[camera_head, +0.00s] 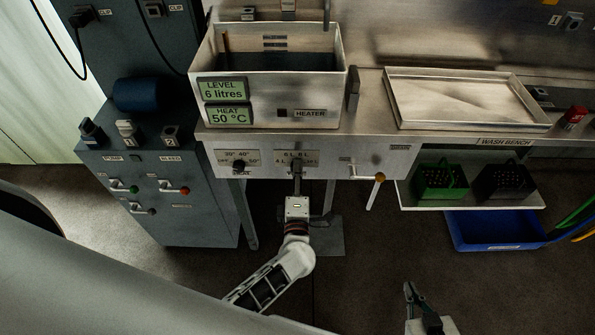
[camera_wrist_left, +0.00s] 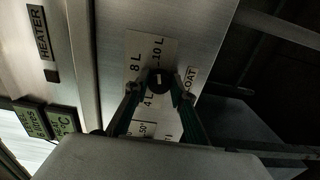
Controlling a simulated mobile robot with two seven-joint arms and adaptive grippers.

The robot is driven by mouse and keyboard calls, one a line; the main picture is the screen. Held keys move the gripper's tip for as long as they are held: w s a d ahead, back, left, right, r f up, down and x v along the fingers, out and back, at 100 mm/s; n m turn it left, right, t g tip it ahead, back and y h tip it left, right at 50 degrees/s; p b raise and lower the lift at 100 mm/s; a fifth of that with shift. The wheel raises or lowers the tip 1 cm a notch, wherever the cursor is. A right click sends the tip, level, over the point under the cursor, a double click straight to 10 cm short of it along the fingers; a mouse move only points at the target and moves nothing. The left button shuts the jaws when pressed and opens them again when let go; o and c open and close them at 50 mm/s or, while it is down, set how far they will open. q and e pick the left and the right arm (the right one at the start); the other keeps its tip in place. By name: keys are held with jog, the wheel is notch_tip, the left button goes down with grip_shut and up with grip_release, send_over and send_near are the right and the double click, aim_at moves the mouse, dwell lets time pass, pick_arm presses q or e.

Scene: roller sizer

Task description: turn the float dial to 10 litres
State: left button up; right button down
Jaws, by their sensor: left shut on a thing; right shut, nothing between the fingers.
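The float dial (camera_wrist_left: 157,81) is a small round black knob on a plate with 4 L, 8 L and 10 L marks in the left wrist view. It has a short white mark; I cannot tell which number it points at. My left gripper (camera_wrist_left: 157,90) is shut on the dial, one finger on each side. In the head view the left gripper (camera_head: 297,172) reaches up to the bench front and largely hides the dial. The level display (camera_head: 223,89) reads 6 litres. My right gripper (camera_head: 421,299) is shut and empty at the lower right, away from the bench.
The heat dial (camera_head: 239,165) is left of the float dial, and a lever with a tan knob (camera_head: 379,177) is to its right. The open steel tank (camera_head: 335,90) stands above. Green (camera_head: 439,182) and black (camera_head: 503,182) crates sit on a shelf over a blue bin (camera_head: 489,238).

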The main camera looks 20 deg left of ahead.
dwell(0.3)
pick_arm(q)
jog(key=o, duration=1.1)
